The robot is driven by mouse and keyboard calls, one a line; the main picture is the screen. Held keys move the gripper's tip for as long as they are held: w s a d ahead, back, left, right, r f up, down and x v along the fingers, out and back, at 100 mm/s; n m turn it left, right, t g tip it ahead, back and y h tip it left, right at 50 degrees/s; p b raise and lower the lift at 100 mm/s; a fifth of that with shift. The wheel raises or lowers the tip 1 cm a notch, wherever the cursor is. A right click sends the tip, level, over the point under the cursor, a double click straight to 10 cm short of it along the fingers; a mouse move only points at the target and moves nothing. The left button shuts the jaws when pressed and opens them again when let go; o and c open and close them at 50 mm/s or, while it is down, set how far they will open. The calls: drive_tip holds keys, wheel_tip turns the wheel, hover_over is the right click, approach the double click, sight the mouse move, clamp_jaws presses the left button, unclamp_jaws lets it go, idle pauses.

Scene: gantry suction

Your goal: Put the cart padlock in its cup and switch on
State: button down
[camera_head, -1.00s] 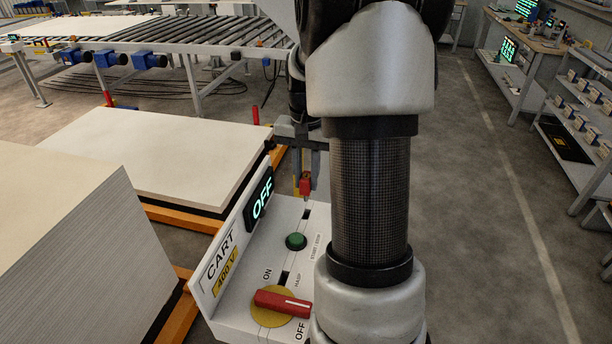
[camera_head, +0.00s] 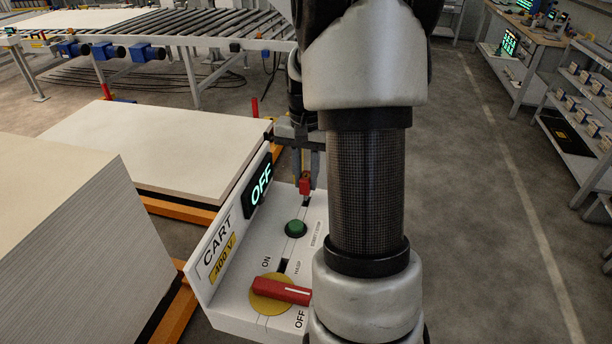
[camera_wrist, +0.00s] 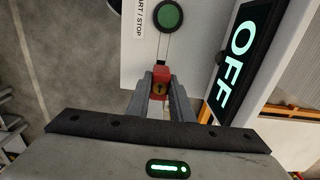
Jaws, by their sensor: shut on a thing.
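My gripper (camera_head: 306,186) is shut on the small red padlock (camera_head: 305,186) above the far end of the cart's white control box (camera_head: 215,310). In the wrist view the padlock (camera_wrist: 160,82) sits between the two fingertips, its brass keyhole face showing. The display (camera_head: 258,184) reads OFF. A red rotary handle (camera_head: 280,290) on a yellow disc (camera_head: 268,306) lies across the box between the ON and OFF marks, its tip near my arm. A green button (camera_head: 296,228) lies between handle and padlock. I cannot make out the cup; my arm hides the box's right side.
A tall stack of white boards (camera_head: 75,240) stands left of the box. A lower board stack (camera_head: 160,150) on an orange frame lies behind it. A roller conveyor (camera_head: 150,35) is at the back. Shelves (camera_head: 580,130) line the right; the floor (camera_head: 470,220) between is clear.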

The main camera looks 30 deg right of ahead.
drive_tip(key=shift+f+b, duration=1.2)
drive_tip(key=shift+f, duration=0.75)
drive_tip(key=c, duration=1.5)
unclamp_jaws()
drive_tip(key=shift+r, duration=0.1)
wheel_tip(320, 180, up, 17)
drive_tip(key=shift+r+p, duration=0.2)
drive_tip(key=shift+p, duration=0.45)
drive_tip(key=shift+c, duration=0.3)
